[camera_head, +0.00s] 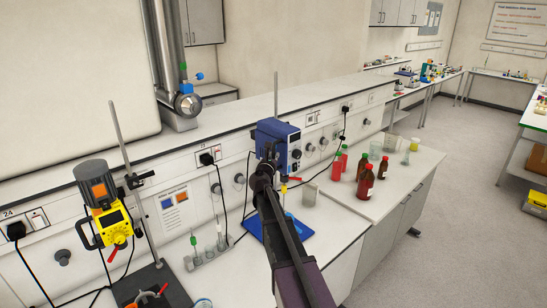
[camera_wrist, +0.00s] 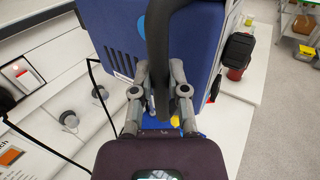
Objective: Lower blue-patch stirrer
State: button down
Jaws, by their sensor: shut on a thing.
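The blue stirrer (camera_head: 277,138) hangs on an upright rod (camera_head: 276,92) over a blue base (camera_head: 299,226); its blue body fills the upper wrist view (camera_wrist: 208,50). My arm hides part of the base and whatever is under the stirrer.
A yellow stirrer (camera_head: 113,222) with an orange patch stands on another rod at left. Red bottles (camera_head: 365,180) stand to the right of my arm. A rack with glassware (camera_head: 207,255) sits left of the blue base. Black cables run from wall sockets nearby.

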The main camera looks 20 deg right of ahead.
notch_tip(320, 180, down, 15)
jog(key=b, duration=1.4)
jog(key=shift+s+f, duration=0.1)
jog(key=c, duration=0.6)
grip_release()
jog(key=shift+f, duration=0.1)
jog(key=shift+c, duration=0.2)
jog(key=v, duration=1.2)
